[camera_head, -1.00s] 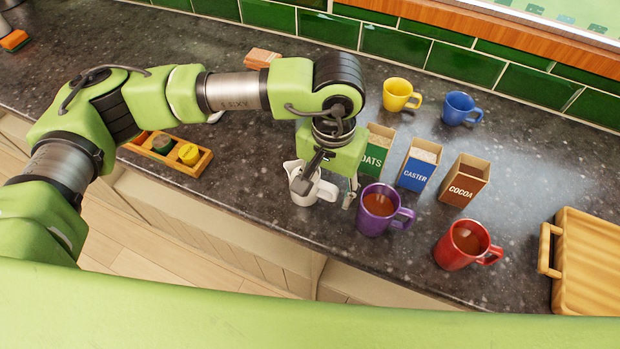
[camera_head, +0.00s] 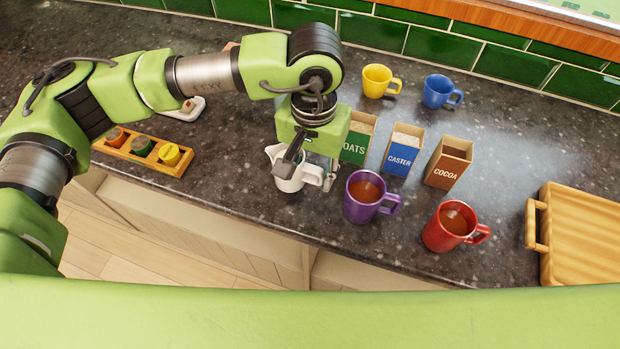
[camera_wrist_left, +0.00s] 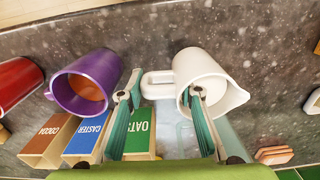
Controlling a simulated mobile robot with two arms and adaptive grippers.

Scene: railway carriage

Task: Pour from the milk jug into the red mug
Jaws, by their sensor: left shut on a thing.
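The white milk jug (camera_head: 288,180) stands upright at the front of the dark counter; I cannot tell whether it touches the counter. My left gripper (camera_head: 310,174) points down at it and is shut on it. In the left wrist view, one finger is in the mouth of the jug (camera_wrist_left: 233,97) and the other is beyond its handle (camera_wrist_left: 157,83), close to the purple mug. The jug's contents are not clear. The red mug (camera_head: 437,237) stands upright to the right, holding brown liquid, and shows at the left edge of the wrist view (camera_wrist_left: 14,82). My right gripper is not in view.
The purple mug (camera_head: 358,208) stands between jug and red mug. Behind are oats (camera_head: 354,148), caster (camera_head: 400,158) and cocoa (camera_head: 446,170) boxes, and yellow (camera_head: 375,80) and blue (camera_head: 436,91) mugs. A wooden tray (camera_head: 578,240) lies right, a jar rack (camera_head: 118,151) left.

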